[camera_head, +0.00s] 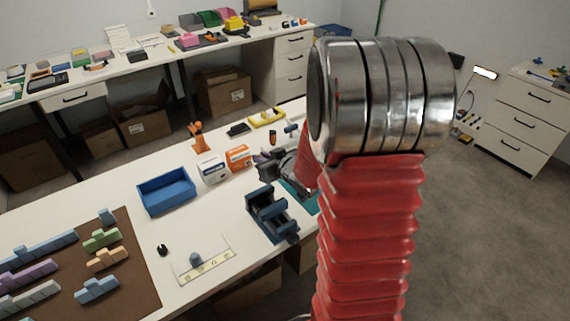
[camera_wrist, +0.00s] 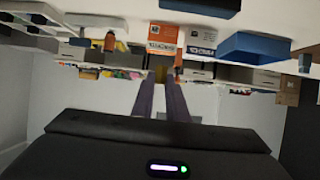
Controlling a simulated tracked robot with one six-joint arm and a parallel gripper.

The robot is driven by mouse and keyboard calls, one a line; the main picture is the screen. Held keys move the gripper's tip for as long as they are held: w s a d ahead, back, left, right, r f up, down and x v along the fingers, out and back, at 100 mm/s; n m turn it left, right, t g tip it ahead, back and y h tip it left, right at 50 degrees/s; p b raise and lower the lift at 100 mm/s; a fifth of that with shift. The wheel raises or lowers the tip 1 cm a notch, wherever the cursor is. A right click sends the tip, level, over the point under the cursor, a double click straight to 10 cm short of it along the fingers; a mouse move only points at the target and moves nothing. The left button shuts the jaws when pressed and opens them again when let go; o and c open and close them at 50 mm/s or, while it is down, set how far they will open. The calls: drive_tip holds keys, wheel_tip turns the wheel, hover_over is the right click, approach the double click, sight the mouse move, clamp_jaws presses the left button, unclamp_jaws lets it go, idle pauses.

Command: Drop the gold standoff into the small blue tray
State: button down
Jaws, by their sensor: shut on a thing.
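The small blue tray (camera_head: 172,205) sits on the white workbench in the head view, left of two small boxes. It also shows at the upper right of the wrist view (camera_wrist: 250,46), where the scene appears upside down. My gripper (camera_wrist: 160,82) is shut on the gold standoff (camera_wrist: 160,74), a small gold piece between the two finger ends. In the wrist view the tray is off to the right of the fingertips. In the head view my arm partly blocks the bench, and the standoff cannot be made out.
A white box (camera_head: 213,170) and an orange box (camera_head: 238,158) stand right of the tray. A dark blue vise-like device (camera_head: 268,212) is nearer. A brown mat (camera_head: 135,270) with coloured blocks lies at left. Bare bench surrounds the tray's front.

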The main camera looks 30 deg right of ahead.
drive_tip(key=w+a+r, duration=0.1)
drive_tip(key=w+a, duration=0.1)
drive_tip(key=a, duration=0.7)
drive_tip(key=w+a+r, duration=0.1)
drive_tip(key=w+a, duration=0.1)
drive_tip(key=a, duration=0.8)
drive_tip(key=shift+a, duration=0.15)
